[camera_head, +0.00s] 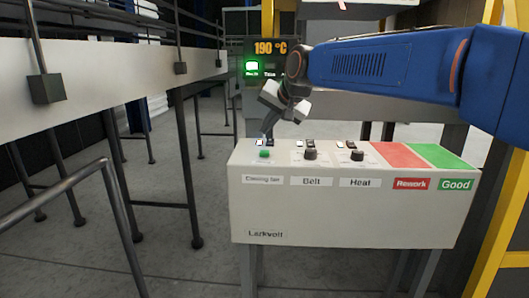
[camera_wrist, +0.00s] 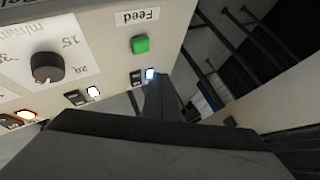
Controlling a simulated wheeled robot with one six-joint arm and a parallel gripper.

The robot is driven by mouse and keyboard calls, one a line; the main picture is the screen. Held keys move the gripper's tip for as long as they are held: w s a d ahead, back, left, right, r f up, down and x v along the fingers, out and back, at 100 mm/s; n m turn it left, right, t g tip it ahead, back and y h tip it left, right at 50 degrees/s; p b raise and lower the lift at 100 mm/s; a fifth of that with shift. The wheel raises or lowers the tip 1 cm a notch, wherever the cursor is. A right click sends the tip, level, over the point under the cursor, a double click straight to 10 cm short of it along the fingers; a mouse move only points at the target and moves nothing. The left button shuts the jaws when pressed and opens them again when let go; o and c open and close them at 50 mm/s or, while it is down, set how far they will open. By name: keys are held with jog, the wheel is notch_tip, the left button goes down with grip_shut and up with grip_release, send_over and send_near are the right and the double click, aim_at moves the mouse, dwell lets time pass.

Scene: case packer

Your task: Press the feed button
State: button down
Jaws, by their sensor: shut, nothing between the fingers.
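The green feed button (camera_wrist: 140,45) shows in the wrist view beside an upside-down "Feed" label (camera_wrist: 137,16). In the head view it is the small green button (camera_head: 264,154) at the left end of the control box's top. My gripper (camera_head: 266,134) is shut and empty, pointing down just behind the button, near a lit white lamp (camera_head: 259,142). In the wrist view the fingertips (camera_wrist: 157,82) are close to that lamp and apart from the button in the picture. I cannot tell the exact height of the tips above the panel.
The control box (camera_head: 340,215) also carries a black belt knob (camera_head: 310,154), a heat knob (camera_head: 357,155), and red (camera_head: 400,155) and green (camera_head: 440,156) patches at the right. A display reading 190 °C (camera_head: 268,50) stands behind. A grey conveyor frame (camera_head: 110,70) runs along the left.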

aim_at(267, 152)
jog(key=shift+f, duration=1.95)
jog(key=shift+f, duration=0.2)
dwell(0.5)
jog(key=shift+f, duration=0.2)
